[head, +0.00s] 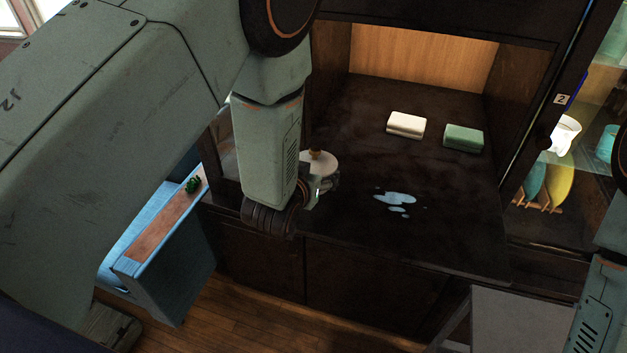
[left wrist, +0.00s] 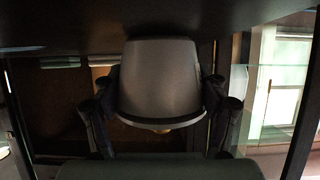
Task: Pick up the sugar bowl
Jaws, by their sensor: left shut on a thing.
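The sugar bowl (head: 320,160) is pale with a light lid and a small brown knob. In the head view it is at the left front of the dark cabinet surface, partly hidden by my left arm. My left gripper (head: 322,186) is shut on it. In the left wrist view the bowl (left wrist: 160,75) looks grey and upside down, with a finger of my left gripper (left wrist: 160,98) on each side. I cannot tell whether its base touches the surface. My right gripper is not in view; only part of my right arm shows at the right edge.
A cream block (head: 406,125) and a green block (head: 464,138) lie farther back on the cabinet surface (head: 450,205). A pale blue spill (head: 395,198) lies near the front. Glass shelves with dishes (head: 563,135) are at right.

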